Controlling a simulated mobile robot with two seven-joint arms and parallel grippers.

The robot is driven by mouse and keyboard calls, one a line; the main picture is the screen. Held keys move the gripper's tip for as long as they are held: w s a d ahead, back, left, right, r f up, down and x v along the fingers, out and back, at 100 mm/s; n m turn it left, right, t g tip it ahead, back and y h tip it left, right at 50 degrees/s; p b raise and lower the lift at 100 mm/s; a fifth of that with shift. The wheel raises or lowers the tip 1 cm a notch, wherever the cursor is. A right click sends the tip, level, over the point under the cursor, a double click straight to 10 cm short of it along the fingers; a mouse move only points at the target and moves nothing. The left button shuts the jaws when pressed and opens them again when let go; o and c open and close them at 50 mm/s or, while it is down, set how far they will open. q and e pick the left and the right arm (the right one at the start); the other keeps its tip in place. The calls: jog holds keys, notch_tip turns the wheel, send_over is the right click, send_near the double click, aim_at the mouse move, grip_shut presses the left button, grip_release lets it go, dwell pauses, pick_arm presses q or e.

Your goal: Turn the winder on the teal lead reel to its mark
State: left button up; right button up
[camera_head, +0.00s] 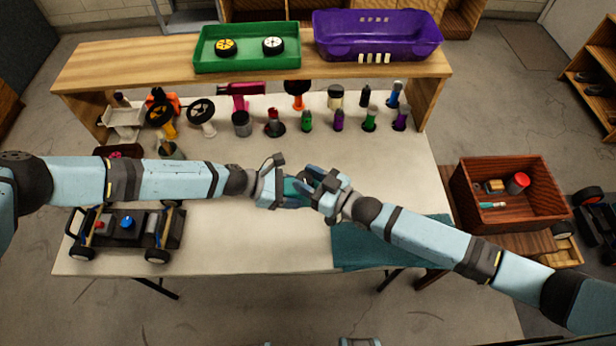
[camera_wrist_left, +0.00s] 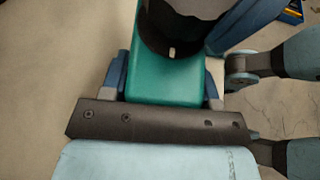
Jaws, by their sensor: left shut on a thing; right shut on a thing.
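The teal lead reel (camera_head: 294,186) is held above the middle of the table, mostly hidden between my two grippers. In the left wrist view its smooth teal body (camera_wrist_left: 165,85) lies between the fingers of my left gripper (camera_head: 284,190), which is shut on it. A dark round part (camera_wrist_left: 185,25) sits at the reel's far end, with a small pale mark (camera_wrist_left: 172,52) on its lower edge. My right gripper (camera_head: 312,186) meets the reel from the right and is shut on that end; its blue finger (camera_wrist_left: 236,24) lies beside the dark part. The winder's exact grip is hidden.
Several bottles and tools stand along the table's back under a wooden shelf (camera_head: 130,62) with a green tray (camera_head: 247,58) and a purple car body (camera_head: 376,38). A car chassis (camera_head: 127,232) stands front left. A teal mat (camera_head: 390,255) lies front right; a wooden crate (camera_head: 510,215) stands beyond it.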

jog(key=shift+s+a+r+m+t+h, duration=0.1)
jog(key=shift+a+r+m+t+h, duration=0.1)
jog(key=shift+m+t+h, duration=0.7)
jog(key=shift+s+a+r+m+t+h, duration=0.1)
jog(key=shift+a+m+t+h, duration=0.05)
jog(key=shift+m+t+h, duration=0.75)
jog(key=shift+w+d+f+t+h, duration=0.1)
jog(key=shift+d+t+h, duration=0.05)
jog(key=shift+t+h, duration=0.2)
jog(key=o, duration=0.9)
jog(key=shift+f, duration=0.1)
jog(key=shift+o, duration=0.2)
jog(key=shift+d, duration=0.1)
jog(key=shift+s+d+f, duration=0.1)
jog(key=shift+s+d, duration=0.1)
jog(key=shift+s, duration=0.1)
jog(key=v, duration=1.1)
